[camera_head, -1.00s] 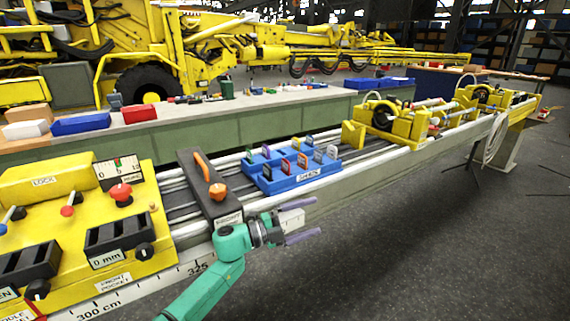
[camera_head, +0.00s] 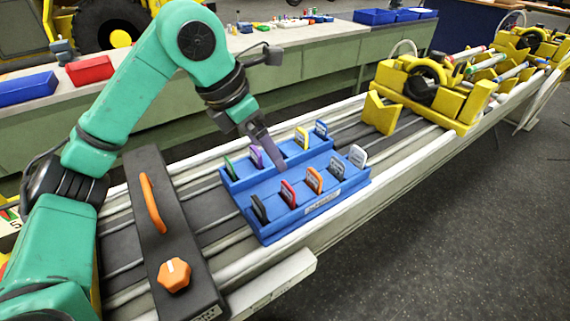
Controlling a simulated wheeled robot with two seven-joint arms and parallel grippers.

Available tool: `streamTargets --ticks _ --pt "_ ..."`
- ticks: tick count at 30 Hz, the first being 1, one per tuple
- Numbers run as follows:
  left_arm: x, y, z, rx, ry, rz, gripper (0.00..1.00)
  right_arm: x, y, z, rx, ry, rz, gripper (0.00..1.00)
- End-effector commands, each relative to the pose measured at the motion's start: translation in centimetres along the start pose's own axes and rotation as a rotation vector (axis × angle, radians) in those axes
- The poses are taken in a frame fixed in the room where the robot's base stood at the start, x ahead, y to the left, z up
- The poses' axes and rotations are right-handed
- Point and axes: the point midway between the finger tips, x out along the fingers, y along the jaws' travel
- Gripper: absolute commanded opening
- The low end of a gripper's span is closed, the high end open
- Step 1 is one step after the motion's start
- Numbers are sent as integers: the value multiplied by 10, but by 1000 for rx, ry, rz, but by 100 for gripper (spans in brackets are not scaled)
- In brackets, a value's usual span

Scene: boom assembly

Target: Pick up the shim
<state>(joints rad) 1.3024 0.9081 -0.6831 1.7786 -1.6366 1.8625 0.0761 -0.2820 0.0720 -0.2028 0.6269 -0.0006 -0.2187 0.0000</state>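The blue shim rack (camera_head: 240,186) sits on the rails and holds two rows of upright coloured shims. The back row shows a green shim (camera_head: 230,168), a purple shim (camera_head: 256,157), a yellow shim (camera_head: 302,139) and a blue shim (camera_head: 321,129). The front row shows black (camera_head: 260,209), red (camera_head: 288,194), orange (camera_head: 314,180), grey (camera_head: 336,169) and white (camera_head: 357,156) shims. My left gripper (camera_head: 267,150) points down at the back row, between the purple and yellow shims. Its fingers are seen edge-on and hide what is between them. My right gripper is out of view.
A dark plate with an orange handle (camera_head: 153,203) and orange knob (camera_head: 174,274) lies left of the rack. A yellow block (camera_head: 382,113) and yellow fixture (camera_head: 430,95) stand right on the rails. Behind is a bench with blue bins (camera_head: 375,17).

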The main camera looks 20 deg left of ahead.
Motion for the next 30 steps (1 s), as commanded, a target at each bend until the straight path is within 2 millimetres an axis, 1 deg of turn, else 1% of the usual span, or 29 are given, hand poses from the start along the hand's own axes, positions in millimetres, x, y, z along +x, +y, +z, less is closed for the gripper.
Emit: streamTargets --ticks 2,4,9,12,14,17,20,21,23,25,29,30 --pt "4 2 -2 3 10 17 100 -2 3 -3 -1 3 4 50" --pt "18 2 -3 2 13 15 100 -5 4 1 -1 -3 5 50" --pt "63 2 -3 2 13 11 100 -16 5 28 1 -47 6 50" --pt "82 2 -2 2 9 12 100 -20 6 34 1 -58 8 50" --pt "89 2 -2 2 8 11 100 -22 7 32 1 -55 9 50" --pt "101 3 -1 2 9 9 100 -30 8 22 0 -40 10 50" --pt "121 4 0 2 11 9 100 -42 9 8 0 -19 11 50" --pt "129 4 0 1 8 8 100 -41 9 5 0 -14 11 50" --pt "138 5 -1 1 8 10 100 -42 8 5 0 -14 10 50" --pt "143 5 -1 2 6 11 100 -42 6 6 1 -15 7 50" --pt "144 5 -1 3 5 12 100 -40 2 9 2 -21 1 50" --pt "144 5 -1 3 6 12 96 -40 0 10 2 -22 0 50"
